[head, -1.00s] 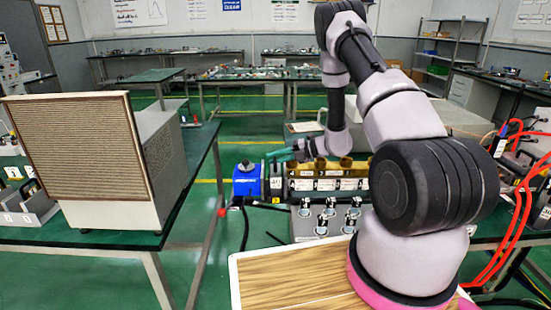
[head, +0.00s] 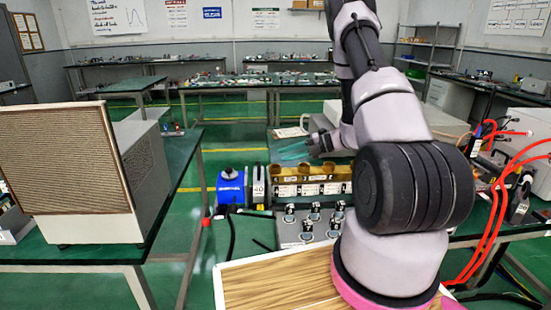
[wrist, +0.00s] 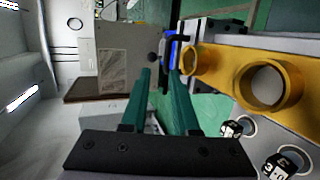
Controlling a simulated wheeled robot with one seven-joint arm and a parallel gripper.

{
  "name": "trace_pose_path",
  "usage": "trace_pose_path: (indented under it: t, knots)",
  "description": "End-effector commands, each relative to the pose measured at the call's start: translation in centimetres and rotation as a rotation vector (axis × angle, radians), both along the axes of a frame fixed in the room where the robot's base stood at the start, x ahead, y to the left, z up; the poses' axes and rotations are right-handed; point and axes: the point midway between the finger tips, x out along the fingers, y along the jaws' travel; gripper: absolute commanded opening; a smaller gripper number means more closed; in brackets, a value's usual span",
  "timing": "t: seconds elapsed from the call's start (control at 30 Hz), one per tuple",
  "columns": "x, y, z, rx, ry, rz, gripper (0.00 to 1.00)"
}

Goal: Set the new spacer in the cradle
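My gripper (head: 293,152) has teal fingers and hangs above and behind a row of brass parts (head: 312,172) on a base with white labels. In the wrist view my gripper (wrist: 160,72) shows two separated fingers with nothing visible between them. Two brass rings (wrist: 268,86) lie to their right, apart from them. Left of the brass row stand a blue block (head: 231,187) and a dark upright piece (head: 258,187) with a white number label. I cannot tell which part is the new spacer or which is the cradle.
A large box with a mesh front (head: 60,165) stands on the left bench. Red cables (head: 492,215) loop at the right. A wood-topped surface (head: 270,288) is in front.

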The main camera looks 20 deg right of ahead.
Motion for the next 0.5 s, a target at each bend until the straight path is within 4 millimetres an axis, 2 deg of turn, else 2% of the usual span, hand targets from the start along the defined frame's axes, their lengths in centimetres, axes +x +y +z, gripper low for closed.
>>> trace_pose_path:
  t: [0.07,0.17,0.27,0.37,0.5]
  knots:
    - [-0.2,-0.5,0.3,-0.002,-0.004,0.002,0.28]
    - [-0.5,-0.1,1.7,-0.027,-0.044,0.040,0.28]
    - [-1.3,1.1,4.7,-0.089,-0.146,0.132,0.28]
    - [-2.8,2.7,8.7,-0.186,-0.300,0.273,0.28]
    - [-6.0,4.8,14.0,-0.338,-0.545,0.497,0.28]
